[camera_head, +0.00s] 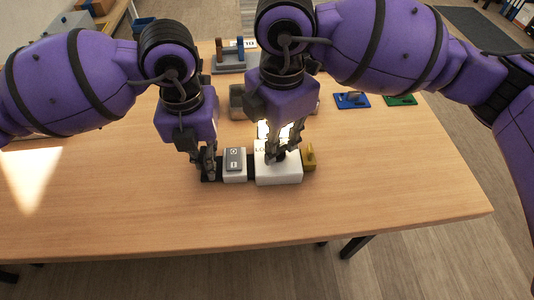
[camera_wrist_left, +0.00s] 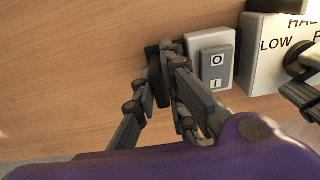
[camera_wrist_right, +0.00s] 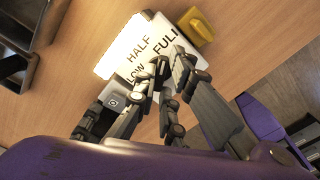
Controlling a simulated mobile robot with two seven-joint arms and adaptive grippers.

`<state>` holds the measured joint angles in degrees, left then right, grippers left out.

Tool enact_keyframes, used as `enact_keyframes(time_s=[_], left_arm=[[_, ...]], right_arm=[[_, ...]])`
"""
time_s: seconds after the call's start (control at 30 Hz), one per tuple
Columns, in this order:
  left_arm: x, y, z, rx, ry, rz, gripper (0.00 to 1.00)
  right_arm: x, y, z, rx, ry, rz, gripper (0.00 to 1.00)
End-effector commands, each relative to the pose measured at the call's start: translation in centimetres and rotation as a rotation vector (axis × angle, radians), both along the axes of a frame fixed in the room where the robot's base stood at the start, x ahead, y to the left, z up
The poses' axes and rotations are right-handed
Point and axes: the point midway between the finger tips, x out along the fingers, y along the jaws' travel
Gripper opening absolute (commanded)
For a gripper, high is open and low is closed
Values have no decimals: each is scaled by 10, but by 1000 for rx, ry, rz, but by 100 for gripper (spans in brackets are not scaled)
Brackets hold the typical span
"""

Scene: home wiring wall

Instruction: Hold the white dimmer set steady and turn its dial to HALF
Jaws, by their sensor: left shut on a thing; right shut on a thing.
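The white dimmer box (camera_head: 278,178) sits on the table, joined in a row with a white switch block (camera_head: 235,164) with a grey O/I rocker. My left gripper (camera_head: 208,172) is shut on the black end piece at the left of the row; the black piece (camera_wrist_left: 157,72) shows between its fingers in the left wrist view. My right gripper (camera_head: 275,157) is shut on the dark dial on the dimmer's top. The dial (camera_wrist_left: 299,63) shows partly in the left wrist view. LOW, HALF and FULL are printed around it. The fingers hide where its pointer stands.
A yellow piece (camera_head: 310,157) stands at the dimmer's right end. A bright white glow shows behind my right gripper. A grey rack with pegs (camera_head: 232,65), a blue plate (camera_head: 351,101) and a green plate (camera_head: 401,100) lie farther back. The table's front is clear.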

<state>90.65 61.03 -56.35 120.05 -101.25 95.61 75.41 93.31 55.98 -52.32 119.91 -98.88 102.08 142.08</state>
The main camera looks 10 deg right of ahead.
Motion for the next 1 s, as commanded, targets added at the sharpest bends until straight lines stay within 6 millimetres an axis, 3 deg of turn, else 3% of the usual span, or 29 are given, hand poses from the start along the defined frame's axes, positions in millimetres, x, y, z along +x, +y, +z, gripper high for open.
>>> enact_keyframes(time_s=[1.0], left_arm=[[0,0,0,0,0,1,0]], right_arm=[[0,0,0,1,0,352,0]])
